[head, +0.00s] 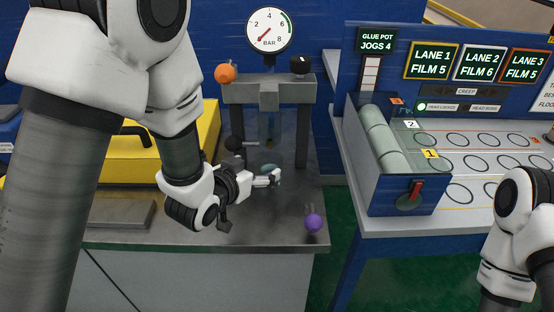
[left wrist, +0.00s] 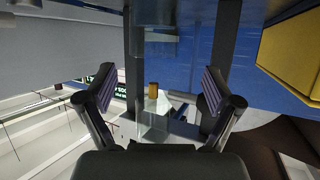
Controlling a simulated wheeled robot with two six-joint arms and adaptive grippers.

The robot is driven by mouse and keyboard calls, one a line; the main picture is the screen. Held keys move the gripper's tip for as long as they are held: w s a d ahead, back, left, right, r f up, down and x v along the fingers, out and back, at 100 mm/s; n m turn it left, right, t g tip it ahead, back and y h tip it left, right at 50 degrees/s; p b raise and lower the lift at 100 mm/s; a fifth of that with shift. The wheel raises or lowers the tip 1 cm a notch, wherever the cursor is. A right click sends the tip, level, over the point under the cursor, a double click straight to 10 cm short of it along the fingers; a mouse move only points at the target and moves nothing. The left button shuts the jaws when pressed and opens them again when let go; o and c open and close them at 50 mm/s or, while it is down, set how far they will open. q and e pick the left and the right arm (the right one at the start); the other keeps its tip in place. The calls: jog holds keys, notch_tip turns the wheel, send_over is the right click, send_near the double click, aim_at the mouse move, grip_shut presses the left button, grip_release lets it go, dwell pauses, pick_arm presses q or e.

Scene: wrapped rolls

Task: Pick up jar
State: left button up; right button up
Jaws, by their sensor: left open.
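What seems to be the jar is a small clear, teal-tinted glass vessel (head: 269,168) on the grey bench under the press frame. In the head view my left gripper (head: 272,179) is just in front of it and hides part of it. In the left wrist view, which looks upside down, a clear glass shape (left wrist: 157,13) at the top edge seems to be the same jar, cut off by the frame. My left gripper (left wrist: 158,88) is open, with nothing gripped between its fingers. I cannot tell whether it touches the jar. My right gripper is out of view.
The press frame (head: 268,94) has two dark posts and a clear, brown-tipped part (head: 270,127) hanging inside. A yellow case (head: 150,160) stands left. The lane table (head: 480,215) is right, across a gap.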

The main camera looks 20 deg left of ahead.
aim_at(275, 160)
pick_arm(q)
jog(key=shift+x, duration=0.8)
jog(key=x, duration=0.3)
jog(key=p+x, duration=0.1)
jog(key=x, duration=0.1)
jog(key=shift+d+f, duration=0.2)
jog(key=shift+d, duration=0.1)
jog(key=shift+s, duration=0.15)
jog(key=shift+s+r, duration=0.1)
jog(key=shift+r, duration=0.05)
jog(key=c, duration=1.3)
